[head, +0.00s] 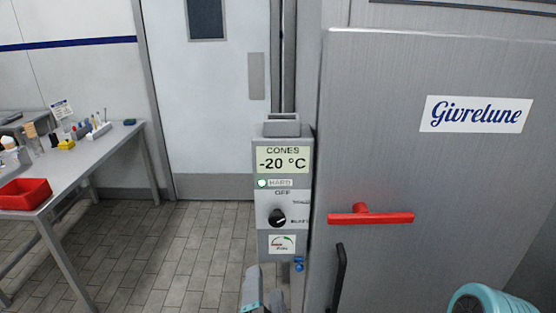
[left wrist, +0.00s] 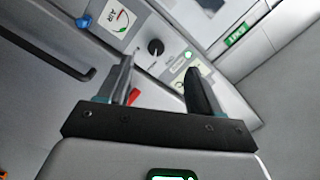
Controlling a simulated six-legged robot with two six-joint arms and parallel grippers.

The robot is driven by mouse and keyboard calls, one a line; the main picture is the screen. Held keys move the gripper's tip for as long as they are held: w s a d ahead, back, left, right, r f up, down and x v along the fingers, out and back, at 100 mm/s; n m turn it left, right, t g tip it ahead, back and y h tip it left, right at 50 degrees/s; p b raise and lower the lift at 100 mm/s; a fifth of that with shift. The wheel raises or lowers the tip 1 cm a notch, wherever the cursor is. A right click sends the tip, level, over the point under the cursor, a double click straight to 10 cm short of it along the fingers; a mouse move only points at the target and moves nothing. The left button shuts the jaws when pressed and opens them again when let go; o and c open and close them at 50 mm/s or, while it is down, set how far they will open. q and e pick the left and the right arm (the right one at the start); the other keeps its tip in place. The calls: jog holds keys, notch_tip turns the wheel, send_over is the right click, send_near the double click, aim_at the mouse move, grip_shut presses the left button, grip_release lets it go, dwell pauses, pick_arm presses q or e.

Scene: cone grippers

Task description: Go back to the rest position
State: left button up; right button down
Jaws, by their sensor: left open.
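My left gripper (head: 267,284) is at the bottom centre of the head view, in front of the lower part of the grey control box. In the left wrist view its two dark fingers (left wrist: 158,68) stand apart with nothing between them. The control box (head: 260,240) has a black knob (head: 278,217), which also shows beyond the fingers in the left wrist view (left wrist: 155,47). Its display (head: 283,159) reads CONES -20 °C, and a green light (head: 262,183) beside HARD is lit. My right gripper is not in view.
A steel door (head: 440,180) marked Givrelune, with a red handle (head: 372,217), fills the right. A teal rounded thing (head: 485,300) shows at bottom right. A steel table (head: 95,150) at left bears a red tray (head: 24,193) and small items. Tiled floor (head: 160,250) lies clear between.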

pick_arm(q)
jog(key=w+a+f+n+g+y, duration=0.1)
jog(key=w+a+f+g+y, duration=0.35)
jog(key=a+f, duration=1)
jog(key=s+a+f+n+g+h, duration=0.1)
jog(key=a+f+n+g+h, duration=0.15)
jog(key=f, duration=1.05)
jog(key=s+f+n+g+h, duration=0.35)
jog(key=s+f, duration=0.35)
jog(key=f, duration=0.3)
jog(key=s+d+f+n+g+h, duration=0.3)
jog(key=s+d+n+g, duration=0.3)
jog(key=s, duration=0.4)
jog(key=shift+s+d+f+g+h, duration=0.15)
jog(key=shift+d+g+h, duration=0.2)
jog(key=shift+d, duration=0.1)
